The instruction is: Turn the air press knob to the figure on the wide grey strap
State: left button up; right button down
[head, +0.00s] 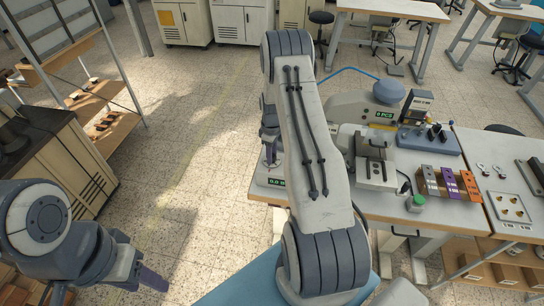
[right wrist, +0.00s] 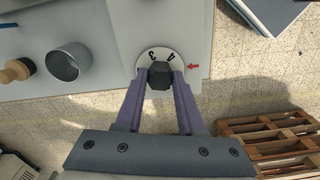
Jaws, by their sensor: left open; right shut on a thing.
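A red arrow (right wrist: 193,66) points at the dial from the right. My right gripper (right wrist: 161,78) is shut on the knob, one finger on each side. In the head view my right gripper (head: 269,152) is partly hidden behind my arm, and the knob is hidden. My left gripper (head: 105,289) is open and empty at lower left. A grey strap-like piece (head: 428,181) lies on the bench; its figure is unreadable.
A purple piece (head: 450,184) and an orange piece (head: 471,186) lie beside the grey one. The press (head: 376,160) stands on the bench behind my right arm. A metal cup (right wrist: 68,62) and wooden pallet (right wrist: 266,146) show in the right wrist view.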

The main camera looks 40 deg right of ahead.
jog(key=m+b, duration=0.2)
jog(key=m, duration=0.2)
jog(key=shift+w+m+b, duration=0.1)
jog(key=shift+m+b, duration=0.2)
jog(key=m+b, duration=0.2)
jog(key=m, duration=0.3)
jog(key=m+b, duration=0.1)
jog(key=m, duration=0.5)
jog(key=shift+b, duration=0.4)
jog(key=m+b, duration=0.1)
jog(key=m, duration=0.4)
jog(key=shift+r+m, duration=0.1)
jog(key=shift+m, duration=0.2)
jog(key=shift+w, duration=0.1)
jog(key=c, duration=0.5)
grip_release()
